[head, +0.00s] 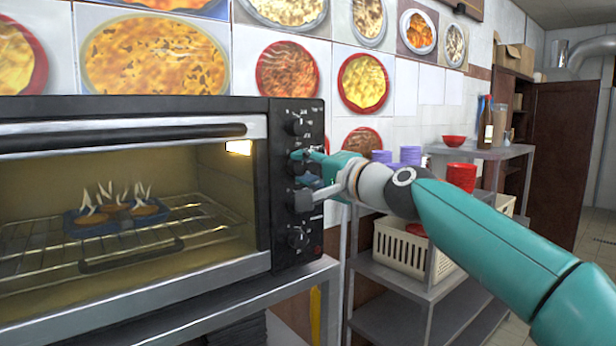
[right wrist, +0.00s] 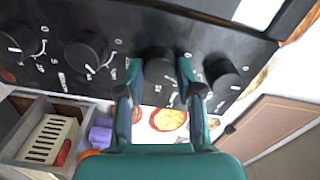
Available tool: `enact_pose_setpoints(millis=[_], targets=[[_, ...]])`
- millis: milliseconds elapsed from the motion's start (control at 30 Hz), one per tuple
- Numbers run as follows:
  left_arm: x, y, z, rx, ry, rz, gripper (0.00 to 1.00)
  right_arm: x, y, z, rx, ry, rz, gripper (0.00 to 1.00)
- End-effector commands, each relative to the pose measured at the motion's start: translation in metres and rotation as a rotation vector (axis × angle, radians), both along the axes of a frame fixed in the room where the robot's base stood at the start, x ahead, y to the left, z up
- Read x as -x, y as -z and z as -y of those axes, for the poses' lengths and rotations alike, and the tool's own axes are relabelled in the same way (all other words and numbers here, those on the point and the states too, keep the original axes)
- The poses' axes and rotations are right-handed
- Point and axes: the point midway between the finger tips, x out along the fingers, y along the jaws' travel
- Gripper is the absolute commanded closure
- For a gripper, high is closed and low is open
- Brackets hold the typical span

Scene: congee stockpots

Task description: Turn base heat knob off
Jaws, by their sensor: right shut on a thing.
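The black oven control panel (head: 284,255) carries a column of black round knobs with white marks. My right gripper (head: 304,168) reaches in from the right and is shut on the second knob from the top, with one finger on each side. In the right wrist view this held knob (right wrist: 158,64) sits between the two fingertips (right wrist: 160,76). The top knob (right wrist: 222,76) is just right of the fingers, and the two lower knobs (right wrist: 86,52) are to the left. The labels are too small to read, so I cannot tell which knob is base heat. My left gripper is out of view.
The oven (head: 150,285) has its glass door closed, with a lit interior and a blue tray (head: 117,217) of steaming food on the rack. A metal shelf (head: 390,275) with a cream basket (head: 400,250) and red bowls (head: 461,177) stands to the right.

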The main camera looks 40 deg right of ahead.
Motion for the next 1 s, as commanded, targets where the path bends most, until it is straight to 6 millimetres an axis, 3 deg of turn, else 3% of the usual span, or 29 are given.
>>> enact_pose_setpoints(millis=[33, 400, 1000], targets=[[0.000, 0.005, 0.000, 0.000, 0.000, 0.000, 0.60, -0.002, 0.010, -0.003, 0.041, -0.010, -0.013, 0.99], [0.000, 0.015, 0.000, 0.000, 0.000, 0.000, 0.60, -0.002, 0.009, -0.003, 0.241, -0.011, 0.000, 0.99], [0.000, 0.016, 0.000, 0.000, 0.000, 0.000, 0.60, -0.002, 0.008, -0.003, 0.282, -0.011, 0.005, 0.99]])
